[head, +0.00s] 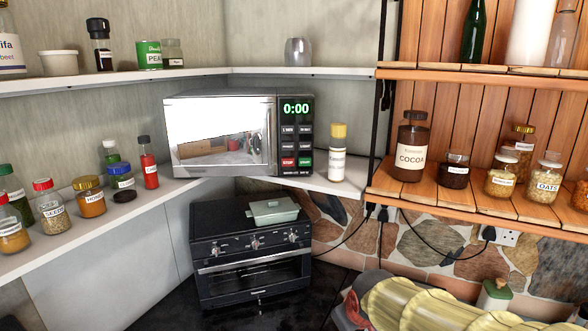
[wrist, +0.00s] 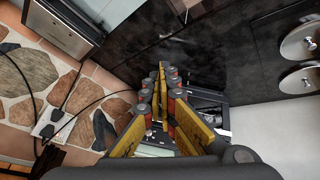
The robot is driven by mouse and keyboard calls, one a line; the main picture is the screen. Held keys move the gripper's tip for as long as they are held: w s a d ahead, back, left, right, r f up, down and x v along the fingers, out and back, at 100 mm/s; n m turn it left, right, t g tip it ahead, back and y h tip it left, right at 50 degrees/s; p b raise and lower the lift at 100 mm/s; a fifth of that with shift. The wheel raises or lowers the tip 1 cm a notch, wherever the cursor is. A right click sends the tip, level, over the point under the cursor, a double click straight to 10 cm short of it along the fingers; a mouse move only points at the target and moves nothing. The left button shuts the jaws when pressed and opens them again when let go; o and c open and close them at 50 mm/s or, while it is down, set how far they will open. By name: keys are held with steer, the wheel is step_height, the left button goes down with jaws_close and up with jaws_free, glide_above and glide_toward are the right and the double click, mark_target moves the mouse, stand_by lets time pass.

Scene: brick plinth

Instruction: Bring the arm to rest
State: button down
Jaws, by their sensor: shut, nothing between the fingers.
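My gripper (wrist: 162,70) shows in the wrist view with its yellow and black fingers closed together and nothing between the tips. It points over a dark countertop (wrist: 165,35). Part of a dark object with metal parts (wrist: 208,105) shows behind the fingers, too covered to name.
A black toaster oven (head: 250,255) with a pale green lidded dish (head: 273,211) stands below a microwave (head: 222,135). Jars line the left shelf and the wooden shelf (head: 478,75). Cables hang by the stone wall (wrist: 15,85). Round metal discs (wrist: 300,42) lie at the right.

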steer(key=s+d+f+m+b, duration=0.2)
steer(key=s+d+m+b, duration=0.1)
steer(key=s, duration=0.8)
steer(key=s+d+f+m+b, duration=0.2)
steer(key=s+b, duration=0.4)
steer(key=s, duration=0.6)
steer(key=shift+s+d+f+m+g+h, duration=0.3)
steer(key=shift+d+f+m+g, duration=0.15)
steer(key=shift+d, duration=0.7)
